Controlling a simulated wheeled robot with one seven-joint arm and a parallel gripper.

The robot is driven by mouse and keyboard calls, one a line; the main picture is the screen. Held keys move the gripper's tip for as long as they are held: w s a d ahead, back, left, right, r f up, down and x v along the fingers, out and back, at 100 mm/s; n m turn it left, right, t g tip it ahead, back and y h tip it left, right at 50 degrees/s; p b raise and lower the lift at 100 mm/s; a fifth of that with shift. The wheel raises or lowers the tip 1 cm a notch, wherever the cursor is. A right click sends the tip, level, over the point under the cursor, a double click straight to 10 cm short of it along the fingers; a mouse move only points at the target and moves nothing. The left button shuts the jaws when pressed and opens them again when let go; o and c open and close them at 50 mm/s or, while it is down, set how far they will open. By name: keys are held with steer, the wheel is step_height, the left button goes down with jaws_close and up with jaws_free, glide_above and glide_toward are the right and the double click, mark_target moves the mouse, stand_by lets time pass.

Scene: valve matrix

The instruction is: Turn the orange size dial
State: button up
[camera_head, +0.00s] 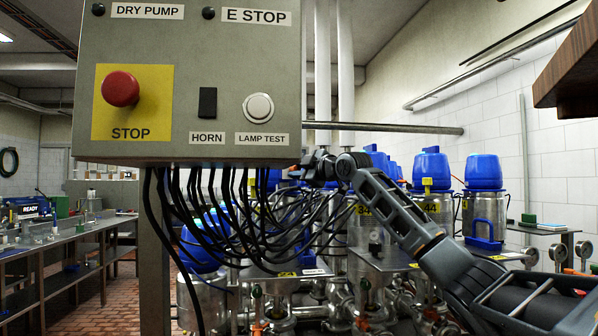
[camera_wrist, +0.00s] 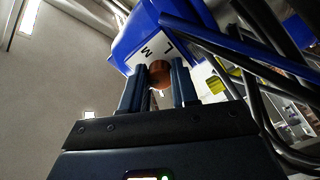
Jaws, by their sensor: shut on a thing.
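The orange size dial (camera_wrist: 160,73) sits on a white face marked with the letters L and M, on a blue housing (camera_wrist: 135,40) in the wrist view. My gripper (camera_wrist: 160,88) is shut on the dial, with one dark finger on each side of it. In the head view my gripper (camera_head: 302,170) reaches in behind the lower right of the grey control box. The dial is too small and covered there to make out its setting. The letters on its face are only partly visible.
A grey control box (camera_head: 225,85) with a red STOP button (camera_head: 120,89) hangs close in front. Many black cables (camera_head: 235,215) loop from it near my arm. Several blue-topped metal valve units (camera_head: 432,170) stand behind. A long bench (camera_head: 75,235) lies at left.

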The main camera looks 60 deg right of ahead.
jaws_close()
steer(key=shift+m, duration=0.3)
steer(key=m+p, duration=0.5)
steer(key=m, duration=0.6)
steer(key=shift+a+f, duration=0.1)
stand_by(0.5)
steer(key=o, duration=0.8)
jaws_free()
